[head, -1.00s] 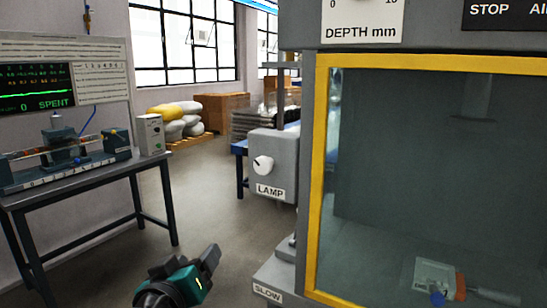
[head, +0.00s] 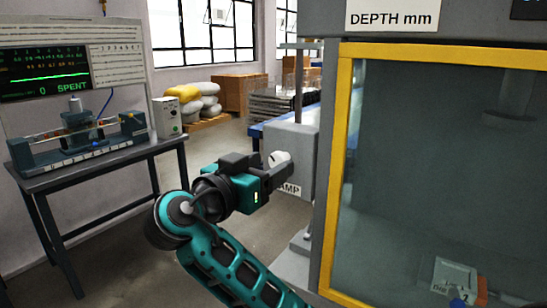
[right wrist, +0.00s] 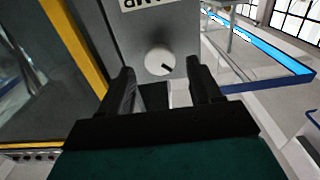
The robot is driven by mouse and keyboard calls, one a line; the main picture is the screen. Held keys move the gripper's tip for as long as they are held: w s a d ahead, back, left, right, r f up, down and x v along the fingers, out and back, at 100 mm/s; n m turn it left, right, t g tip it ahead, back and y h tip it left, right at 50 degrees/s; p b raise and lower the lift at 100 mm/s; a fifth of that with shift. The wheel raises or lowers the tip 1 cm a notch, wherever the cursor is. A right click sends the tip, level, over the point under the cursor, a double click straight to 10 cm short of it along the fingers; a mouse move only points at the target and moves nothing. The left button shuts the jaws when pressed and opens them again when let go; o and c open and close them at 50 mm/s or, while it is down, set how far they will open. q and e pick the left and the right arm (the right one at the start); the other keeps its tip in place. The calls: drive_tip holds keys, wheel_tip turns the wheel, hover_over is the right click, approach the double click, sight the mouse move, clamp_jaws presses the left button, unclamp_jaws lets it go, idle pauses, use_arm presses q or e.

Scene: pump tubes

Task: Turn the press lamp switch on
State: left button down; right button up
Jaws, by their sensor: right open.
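The lamp switch is a white round knob (head: 279,158) with a dark pointer mark, on a grey box (head: 303,150) at the left side of the press. The LAMP label (head: 291,190) below it is partly hidden by my right gripper. My right gripper (head: 278,172) is open, its fingers close to the knob in the head view. In the right wrist view the knob (right wrist: 159,62) lies ahead, between the two spread fingers (right wrist: 160,88). I cannot tell whether a finger touches it. My left gripper is not in view.
The press's yellow-framed window (head: 339,170) stands just right of the switch box. A bench (head: 95,165) with a test rig and a screen (head: 45,72) stands at left. Sacks (head: 195,102) and cartons (head: 243,93) are at the back. The floor between is open.

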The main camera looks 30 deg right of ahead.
sight(281, 159)
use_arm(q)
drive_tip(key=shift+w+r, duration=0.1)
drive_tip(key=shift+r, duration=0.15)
use_arm(e)
drive_tip(key=shift+x, duration=1.35)
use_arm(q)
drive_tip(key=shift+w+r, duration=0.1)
use_arm(e)
drive_tip(key=shift+c, duration=0.4)
